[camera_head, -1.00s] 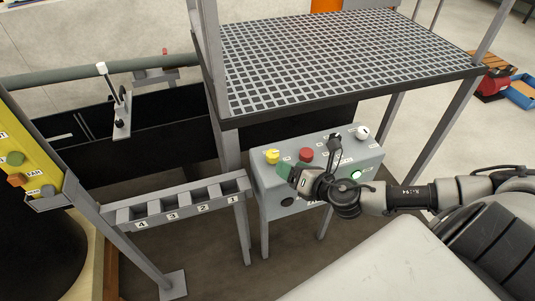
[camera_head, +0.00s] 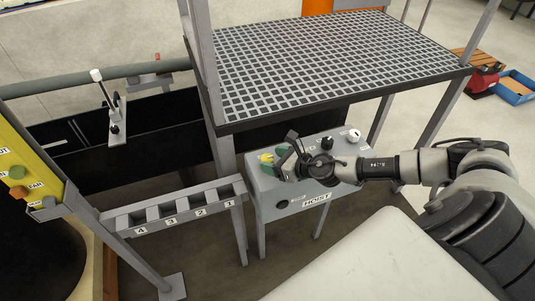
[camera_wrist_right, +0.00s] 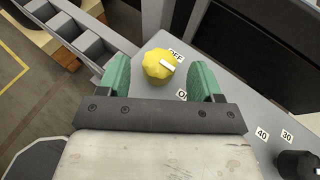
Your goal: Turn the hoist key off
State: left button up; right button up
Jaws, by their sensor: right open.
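The hoist console (camera_head: 262,213) is a grey box labelled HOIST under the grated platform. A yellow knob (camera_head: 266,158) is at the left of its sloped top. The pointer is aimed right and slightly up, nearer OFF than ON. My right gripper (camera_wrist_right: 160,74) is open, with green fingers on either side of the knob, apart from it. In the head view my right gripper (camera_head: 286,160) covers part of the panel.
A black knob (camera_wrist_right: 298,164) with 40 and 30 labels and a white knob (camera_head: 354,135) are farther right on the console. The grated platform (camera_head: 330,60) overhangs close behind. A numbered rack (camera_head: 180,208) stands at left. A lever (camera_head: 107,100) stands by the black trough.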

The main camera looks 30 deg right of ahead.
jog(key=shift+x, duration=1.45)
jog(key=shift+c, duration=0.3)
